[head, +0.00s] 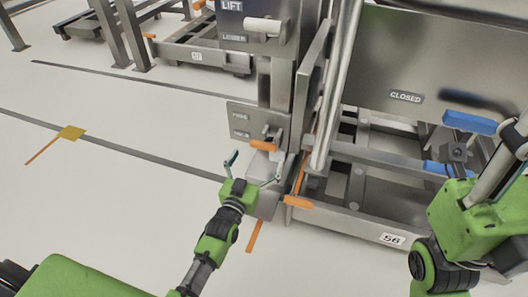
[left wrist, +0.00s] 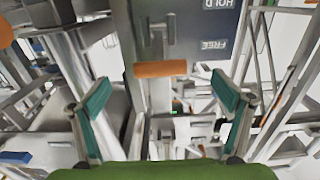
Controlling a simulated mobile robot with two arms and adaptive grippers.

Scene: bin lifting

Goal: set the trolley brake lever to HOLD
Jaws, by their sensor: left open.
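The brake lever has an orange grip (head: 262,145) and stands out from a grey plate (head: 241,119) marked FREE above and HOLD below. In the left wrist view the orange grip (left wrist: 160,69) lies level across the picture, and the plate (left wrist: 205,25) appears upside down. I cannot tell which mark the lever is at. My left gripper (head: 256,169) is open, just below and in front of the lever. Its teal fingertips (left wrist: 161,96) are spread to either side of the grip, with nothing between them touching. My right arm is at the right edge; its jaws are not clear.
The steel trolley (head: 365,232), tagged 56, stands right of the lever. Above is a LIFT/LOWER panel (head: 233,20) with a pale handle (head: 262,25).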

